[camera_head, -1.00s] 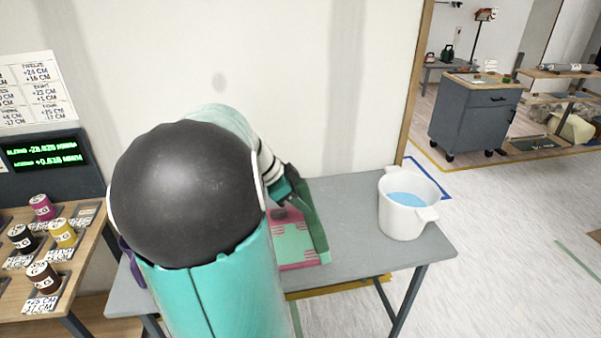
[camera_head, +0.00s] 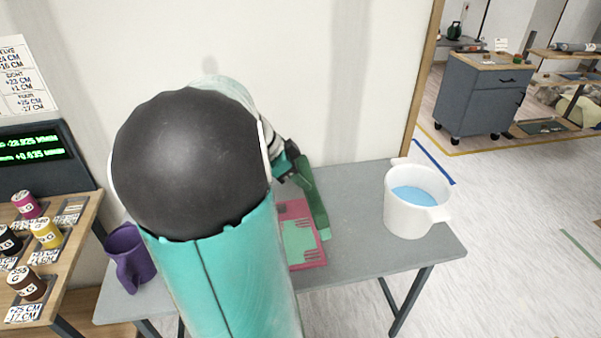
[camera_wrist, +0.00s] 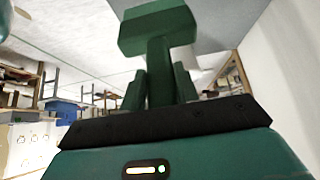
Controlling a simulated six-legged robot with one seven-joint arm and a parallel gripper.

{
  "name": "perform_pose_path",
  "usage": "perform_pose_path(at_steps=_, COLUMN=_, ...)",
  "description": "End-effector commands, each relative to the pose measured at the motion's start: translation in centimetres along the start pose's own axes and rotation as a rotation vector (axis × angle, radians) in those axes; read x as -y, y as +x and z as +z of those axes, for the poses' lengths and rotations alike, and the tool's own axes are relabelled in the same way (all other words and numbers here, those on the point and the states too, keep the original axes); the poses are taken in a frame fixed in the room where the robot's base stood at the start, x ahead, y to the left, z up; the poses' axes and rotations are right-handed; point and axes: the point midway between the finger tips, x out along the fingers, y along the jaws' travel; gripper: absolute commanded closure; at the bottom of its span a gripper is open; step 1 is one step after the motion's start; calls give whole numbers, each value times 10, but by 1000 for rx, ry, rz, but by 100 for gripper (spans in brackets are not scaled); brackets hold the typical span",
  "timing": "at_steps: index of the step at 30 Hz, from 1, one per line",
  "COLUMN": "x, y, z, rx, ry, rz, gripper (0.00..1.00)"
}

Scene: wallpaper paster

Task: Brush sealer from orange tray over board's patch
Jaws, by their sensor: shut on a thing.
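A pink board (camera_head: 284,209) with a mint-green patch (camera_head: 299,238) lies on the grey table, partly hidden by my arm. My gripper (camera_wrist: 159,82) is shut on a green T-shaped tool, which looks like the brush (camera_wrist: 158,32); its wide head points away from the fingers. In the head view the green brush (camera_head: 312,204) is over or against the board's right part; I cannot tell whether it touches. No orange tray shows in these frames; my arm covers part of the table.
A white pot (camera_head: 408,216) with blue contents stands on the table's (camera_head: 352,240) right end. A purple jug (camera_head: 131,258) stands at its left end. A wooden stand (camera_head: 70,250) with several labelled spools is at far left. The wall is close behind.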

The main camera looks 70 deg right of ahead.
Motion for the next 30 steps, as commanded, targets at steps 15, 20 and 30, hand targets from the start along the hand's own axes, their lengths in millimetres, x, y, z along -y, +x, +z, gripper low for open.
perform_pose_path(at_steps=15, x=-5, y=12, z=11, rx=-6, ry=0, rz=3, gripper=98)
perform_pose_path(at_steps=20, x=-5, y=27, z=22, rx=-6, ry=0, rz=4, gripper=98)
perform_pose_path(at_steps=30, x=-2, y=50, z=38, rx=-5, ry=1, rz=2, gripper=98)
